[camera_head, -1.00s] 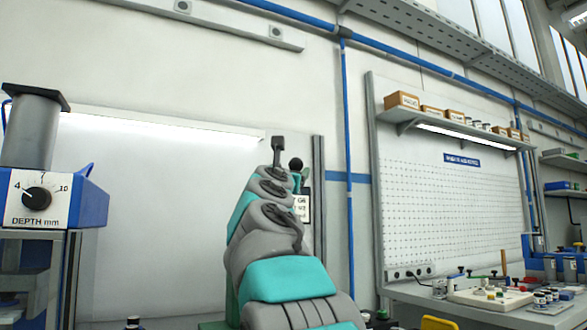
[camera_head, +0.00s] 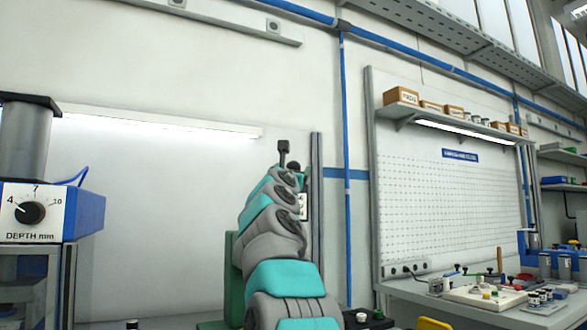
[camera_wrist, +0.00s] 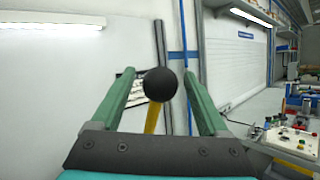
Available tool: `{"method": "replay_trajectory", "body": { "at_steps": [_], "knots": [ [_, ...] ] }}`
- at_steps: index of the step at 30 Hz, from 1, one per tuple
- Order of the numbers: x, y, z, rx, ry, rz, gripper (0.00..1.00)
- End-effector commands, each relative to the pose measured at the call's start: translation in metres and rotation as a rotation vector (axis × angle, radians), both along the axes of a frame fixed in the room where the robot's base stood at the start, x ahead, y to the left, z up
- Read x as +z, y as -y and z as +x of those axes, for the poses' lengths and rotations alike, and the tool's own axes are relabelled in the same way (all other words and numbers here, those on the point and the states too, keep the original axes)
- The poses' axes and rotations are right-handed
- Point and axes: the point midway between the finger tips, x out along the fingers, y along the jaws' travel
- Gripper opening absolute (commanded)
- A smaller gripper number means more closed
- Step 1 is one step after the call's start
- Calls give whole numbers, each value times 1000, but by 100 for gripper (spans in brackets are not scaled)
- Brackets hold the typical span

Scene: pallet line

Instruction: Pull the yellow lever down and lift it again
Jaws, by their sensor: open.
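The lever shows in the wrist view as a round black knob (camera_wrist: 160,84) on a yellow shaft (camera_wrist: 152,119). My gripper (camera_wrist: 159,73) is open, with one green finger on each side of the knob. I see a gap on both sides, and cannot tell how deep the knob sits between the fingers. The lower shaft is hidden behind my gripper's body. In the head view the dark knob (camera_head: 294,166) shows just right of my wrist; my arm hides the shaft and most of my gripper.
A blue and white machine with a depth dial (camera_head: 30,213) stands at the left. A workbench (camera_head: 440,296) with small parts stands at the right under a pegboard (camera_head: 450,205). A vertical blue pipe (camera_head: 344,130) runs down the wall.

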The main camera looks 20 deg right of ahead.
Motion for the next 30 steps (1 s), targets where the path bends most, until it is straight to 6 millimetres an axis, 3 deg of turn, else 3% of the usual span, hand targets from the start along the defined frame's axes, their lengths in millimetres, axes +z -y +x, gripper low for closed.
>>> {"method": "replay_trajectory", "body": {
  "at_steps": [2,22,30],
  "knots": [
    [0,0,0,0,0,0,77],
    [0,0,0,0,0,0,1],
    [0,0,0,0,0,0,0]
  ]
}}
